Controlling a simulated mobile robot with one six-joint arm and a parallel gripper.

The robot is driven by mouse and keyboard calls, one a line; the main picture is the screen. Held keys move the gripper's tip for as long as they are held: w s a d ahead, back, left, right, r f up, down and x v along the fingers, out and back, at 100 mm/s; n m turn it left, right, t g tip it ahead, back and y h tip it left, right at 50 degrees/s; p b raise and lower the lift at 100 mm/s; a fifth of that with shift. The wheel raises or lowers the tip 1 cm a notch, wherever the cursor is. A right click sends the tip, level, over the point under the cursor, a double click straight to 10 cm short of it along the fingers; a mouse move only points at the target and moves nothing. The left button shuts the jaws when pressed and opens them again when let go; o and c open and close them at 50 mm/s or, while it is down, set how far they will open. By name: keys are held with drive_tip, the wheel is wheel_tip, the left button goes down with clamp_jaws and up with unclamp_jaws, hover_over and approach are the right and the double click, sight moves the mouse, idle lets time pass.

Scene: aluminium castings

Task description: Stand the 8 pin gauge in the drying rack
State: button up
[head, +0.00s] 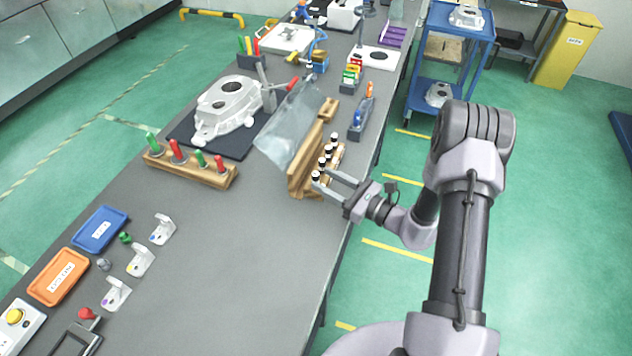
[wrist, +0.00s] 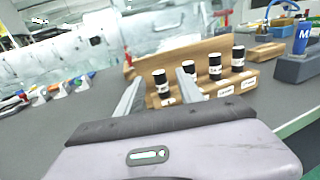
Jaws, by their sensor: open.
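A wooden rack (head: 303,181) with a raised back board stands near the right edge of the bench. Several black-and-white cylinders stand upright in it in a row, and I cannot tell which is the 8 pin gauge. Its front labels are too small to read in the wrist view (wrist: 207,93). My gripper (head: 326,180) is open and empty at the near end of this row. In the wrist view its fingers (wrist: 158,92) show either side of the leftmost cylinder (wrist: 161,80); contact cannot be told. I cannot tell whether this wooden piece is the drying rack.
A clear plastic sheet (head: 288,128) stands behind the rack. A casting (head: 228,108) lies on a dark mat to the left. Another wooden holder (head: 205,174) carries red and green handled gauges. Blue and orange trays (head: 98,229) lie at the front left. The front middle of the bench is clear.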

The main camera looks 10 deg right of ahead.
sight(316, 174)
drive_tip(key=x, duration=0.4)
drive_tip(key=shift+a+f+b, duration=0.1)
drive_tip(key=shift+f+b, duration=0.1)
drive_tip(key=shift+b, duration=0.15)
drive_tip(key=shift+r, duration=0.1)
clamp_jaws()
